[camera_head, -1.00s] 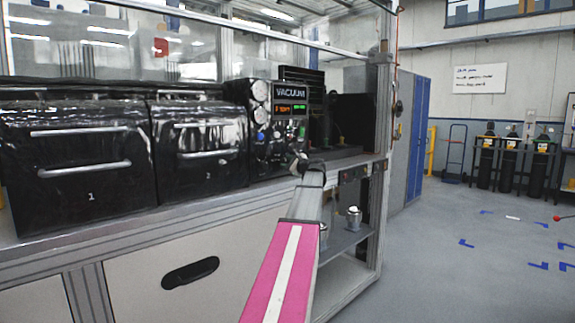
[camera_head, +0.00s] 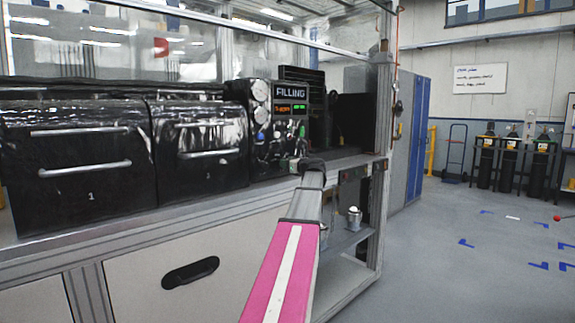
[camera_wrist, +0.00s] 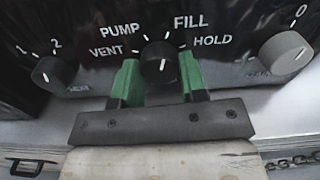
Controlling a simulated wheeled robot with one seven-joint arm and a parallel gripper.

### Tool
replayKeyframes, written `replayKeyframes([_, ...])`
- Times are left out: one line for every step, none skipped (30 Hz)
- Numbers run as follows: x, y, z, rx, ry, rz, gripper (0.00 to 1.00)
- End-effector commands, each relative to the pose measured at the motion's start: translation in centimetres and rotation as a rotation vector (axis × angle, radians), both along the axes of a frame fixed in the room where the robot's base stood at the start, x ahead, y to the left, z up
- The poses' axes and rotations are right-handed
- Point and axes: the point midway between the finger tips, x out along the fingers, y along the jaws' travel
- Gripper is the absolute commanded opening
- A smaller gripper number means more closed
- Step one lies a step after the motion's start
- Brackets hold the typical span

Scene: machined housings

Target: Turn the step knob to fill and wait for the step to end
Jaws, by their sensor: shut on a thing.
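The step knob (camera_wrist: 160,62) is a black knob on the black control panel, with VENT, PUMP, FILL and HOLD printed around it. My gripper (camera_wrist: 160,78) has its two green fingers shut on the knob, one on either side. A white line shows on the knob's face, but I cannot tell for certain which word it points to. In the head view my gripper (camera_head: 303,166) is at the lower part of the control unit (camera_head: 275,150), whose display (camera_head: 290,92) reads FILLING. Smaller red and green readouts sit below it.
A knob marked 1 and 2 (camera_wrist: 54,73) is at the left, and a grey knob near a 0 (camera_wrist: 286,53) at the right. Black chambers 1 (camera_head: 80,185) and 2 (camera_head: 205,165) stand left of the unit. Open floor lies right of the bench.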

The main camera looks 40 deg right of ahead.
Motion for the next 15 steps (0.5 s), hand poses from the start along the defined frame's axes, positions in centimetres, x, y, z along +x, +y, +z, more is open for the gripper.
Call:
replayKeyframes([-0.04, 0.00, -0.04, 0.015, 0.001, 0.000, 0.15])
replayKeyframes([-0.04, 0.00, -0.04, 0.024, 0.001, 0.000, 0.15])
replayKeyframes([-0.04, 0.00, -0.04, 0.034, 0.001, 0.000, 0.15])
replayKeyframes([-0.05, 0.01, -0.05, 0.040, 0.001, 0.000, 0.15])
replayKeyframes([-0.04, 0.00, -0.05, 0.046, 0.001, -0.001, 0.15])
replayKeyframes([-0.05, 0.01, -0.05, 0.052, 0.001, -0.001, 0.15])
replayKeyframes([-0.05, 0.01, -0.05, 0.056, 0.001, -0.001, 0.15])
replayKeyframes([-0.05, 0.01, -0.05, 0.058, 0.001, -0.001, 0.15])
replayKeyframes([-0.05, 0.01, -0.05, 0.061, 0.001, -0.001, 0.15])
replayKeyframes([-0.05, 0.01, -0.05, 0.062, 0.001, -0.001, 0.15])
replayKeyframes([-0.05, 0.01, -0.05, 0.063, 0.001, -0.001, 0.15])
replayKeyframes([-0.05, 0.00, -0.05, 0.063, 0.001, -0.001, 0.15])
replayKeyframes([-0.05, 0.00, -0.05, 0.063, 0.001, -0.001, 0.15])
replayKeyframes([-0.05, 0.00, -0.05, 0.063, 0.001, -0.001, 0.15])
replayKeyframes([-0.05, 0.00, -0.05, 0.063, 0.001, -0.001, 0.15])
